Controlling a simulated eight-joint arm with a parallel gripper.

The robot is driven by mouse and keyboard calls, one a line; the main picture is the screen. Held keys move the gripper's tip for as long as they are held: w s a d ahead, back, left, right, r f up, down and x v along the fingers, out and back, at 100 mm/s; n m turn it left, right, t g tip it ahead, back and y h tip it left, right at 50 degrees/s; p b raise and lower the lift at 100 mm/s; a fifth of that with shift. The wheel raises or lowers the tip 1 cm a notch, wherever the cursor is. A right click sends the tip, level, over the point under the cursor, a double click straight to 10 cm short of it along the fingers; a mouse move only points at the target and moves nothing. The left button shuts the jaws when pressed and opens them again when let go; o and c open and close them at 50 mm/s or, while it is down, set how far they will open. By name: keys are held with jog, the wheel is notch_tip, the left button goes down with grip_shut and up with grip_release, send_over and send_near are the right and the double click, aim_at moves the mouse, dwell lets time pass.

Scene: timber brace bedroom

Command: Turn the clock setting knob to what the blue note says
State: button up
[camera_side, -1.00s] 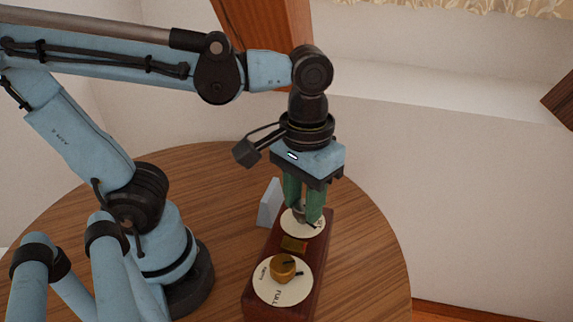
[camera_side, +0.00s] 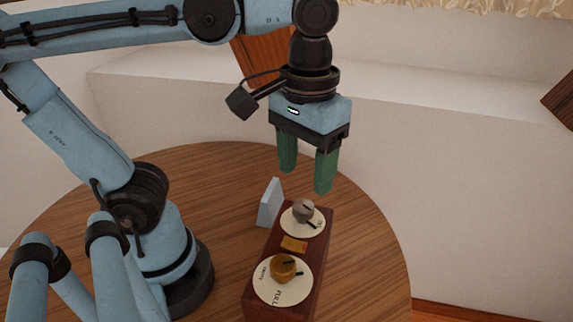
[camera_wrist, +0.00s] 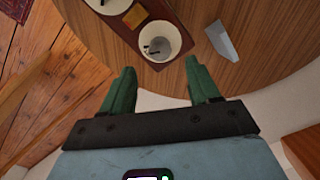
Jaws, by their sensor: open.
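A dark red wooden box (camera_side: 313,275) stands on the round table. On its far end is a grey knob (camera_side: 303,209) on a cream dial; the grey knob also shows in the wrist view (camera_wrist: 158,46). On its near end is a brass-coloured knob (camera_side: 283,267) on a larger dial marked FULL. A pale blue note (camera_side: 270,203) stands upright left of the grey knob; its writing cannot be seen. It also shows in the wrist view (camera_wrist: 222,41). My gripper (camera_side: 304,180), with green fingers, is open and empty above the grey knob, apart from it.
A small brass plate (camera_side: 294,244) lies between the dials. The round wooden table (camera_side: 370,240) is clear to the right of the box. A white wall and ledge stand behind it.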

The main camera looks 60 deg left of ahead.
jog(key=shift+r, duration=2.95)
jog(key=m+t, duration=0.1)
jog(key=t, duration=0.3)
send_over(303, 205)
jog(key=w+a, duration=0.4)
jog(key=w, duration=0.1)
notch_tip(303, 205, down, 8)
jog(key=w+a+f+m+t, duration=0.1)
jog(key=a+f+m+t, duration=0.1)
jog(key=a+f+t, duration=0.1)
notch_tip(303, 205, down, 3)
jog(key=shift+w+a+r, duration=0.2)
jog(key=shift+w+a, duration=0.2)
jog(key=shift+a, duration=0.5)
